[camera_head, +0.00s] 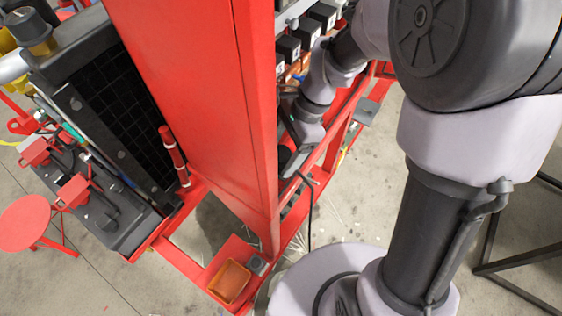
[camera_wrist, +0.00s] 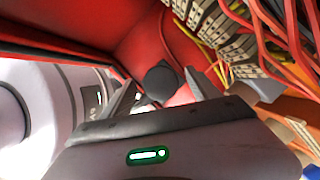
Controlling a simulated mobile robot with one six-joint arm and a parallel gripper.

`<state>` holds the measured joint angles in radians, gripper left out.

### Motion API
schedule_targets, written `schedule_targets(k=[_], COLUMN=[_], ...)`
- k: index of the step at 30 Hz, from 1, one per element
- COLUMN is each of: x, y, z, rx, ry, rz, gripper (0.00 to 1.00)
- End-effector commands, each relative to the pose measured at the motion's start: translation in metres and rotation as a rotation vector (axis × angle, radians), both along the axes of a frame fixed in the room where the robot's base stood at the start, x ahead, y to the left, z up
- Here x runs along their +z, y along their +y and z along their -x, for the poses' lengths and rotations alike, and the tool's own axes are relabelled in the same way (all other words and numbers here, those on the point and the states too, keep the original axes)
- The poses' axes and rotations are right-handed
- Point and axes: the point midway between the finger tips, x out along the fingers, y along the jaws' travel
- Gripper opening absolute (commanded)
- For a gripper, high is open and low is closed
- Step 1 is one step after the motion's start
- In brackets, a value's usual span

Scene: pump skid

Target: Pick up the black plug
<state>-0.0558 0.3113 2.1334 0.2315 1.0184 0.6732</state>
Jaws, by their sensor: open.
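The black plug (camera_wrist: 160,82) shows in the wrist view as a dark round-ended piece in front of a red panel. My gripper (camera_wrist: 160,77) is open, with one grey finger to the left of the plug and one to the right. A gap shows on both sides, and I cannot tell how deep the plug sits between the fingers. In the head view my gripper end is partly hidden by the red post, and I cannot make out the plug there.
In the wrist view, red and yellow wires (camera_wrist: 262,45) and terminal blocks (camera_wrist: 215,40) are close on the right. In the head view a tall red post (camera_head: 200,90) stands beside my arm. An orange tray (camera_head: 230,281) lies at the frame's foot.

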Motion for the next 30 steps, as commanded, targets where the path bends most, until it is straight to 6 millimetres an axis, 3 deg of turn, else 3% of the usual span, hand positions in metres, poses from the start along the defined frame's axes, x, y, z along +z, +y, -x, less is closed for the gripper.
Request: schedule_targets(k=[8, 19, 30], x=[-0.0074, -0.0074, 0.0007], y=[0.0031, 0.0029, 0.003], z=[0.0008, 0.0009, 0.0007], rx=[0.001, 0.001, 0.0], ry=[-0.002, -0.002, -0.002], rz=[0.001, 0.001, -0.001], gripper=[0.7, 0.0, 0.0])
